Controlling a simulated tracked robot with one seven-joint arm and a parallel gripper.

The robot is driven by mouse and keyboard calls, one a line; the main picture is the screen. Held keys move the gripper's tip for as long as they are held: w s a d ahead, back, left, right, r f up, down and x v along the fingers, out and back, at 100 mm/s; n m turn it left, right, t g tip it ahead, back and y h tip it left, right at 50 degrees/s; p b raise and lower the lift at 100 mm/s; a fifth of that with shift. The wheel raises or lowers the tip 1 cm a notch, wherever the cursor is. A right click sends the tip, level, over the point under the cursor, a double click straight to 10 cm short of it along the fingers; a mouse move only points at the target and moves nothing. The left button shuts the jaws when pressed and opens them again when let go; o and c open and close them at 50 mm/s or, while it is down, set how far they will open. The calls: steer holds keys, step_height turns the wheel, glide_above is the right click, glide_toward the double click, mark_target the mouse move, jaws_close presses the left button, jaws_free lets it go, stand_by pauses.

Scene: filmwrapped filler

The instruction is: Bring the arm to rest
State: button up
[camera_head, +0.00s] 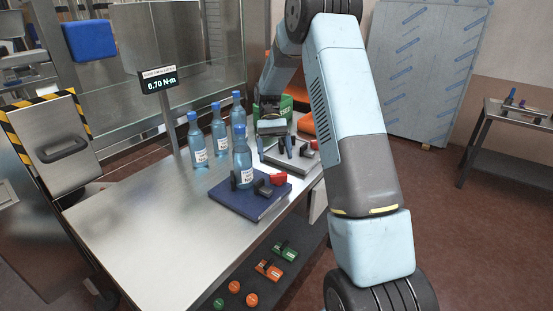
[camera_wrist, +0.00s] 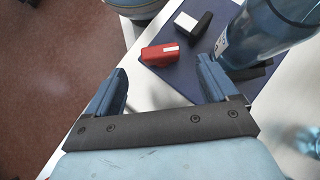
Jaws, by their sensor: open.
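My arm reaches up from the lower right in the head view and bends down over the far part of the steel table. My gripper (camera_head: 275,146) is small and partly hidden there. In the wrist view my gripper (camera_wrist: 163,72) has its two blue fingers spread apart with nothing between them. A blue bottle (camera_head: 242,161) stands upright on a dark blue plate (camera_head: 240,205). The bottle also shows in the wrist view (camera_wrist: 262,38), beyond and right of the right finger, apparently clear of it.
A red block (camera_head: 278,178) sits at the plate's edge, with dark clamp pieces beside it. Several other blue bottles (camera_head: 197,143) stand behind. A display (camera_head: 160,80) reads 0.70 N·m. The table's near left part (camera_head: 130,220) is clear. A lower shelf holds orange and green pieces (camera_head: 268,270).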

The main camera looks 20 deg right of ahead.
steer(key=shift+w+r, duration=0.1)
steer(key=shift+r, duration=0.05)
stand_by(0.3)
steer(key=s+r+t, duration=0.7)
steer(key=s+r, duration=0.5)
steer(key=r, duration=0.4)
steer(key=s+r+t, duration=0.2)
steer(key=s+t, duration=0.1)
steer(key=s, duration=0.6)
steer(key=s+r+n+t+h, duration=0.1)
steer(key=s+t, duration=0.3)
steer(key=s, duration=0.5)
steer(key=shift+s+a+r+n+t, duration=0.3)
steer(key=shift+a+r, duration=0.15)
steer(key=shift+r, duration=0.25)
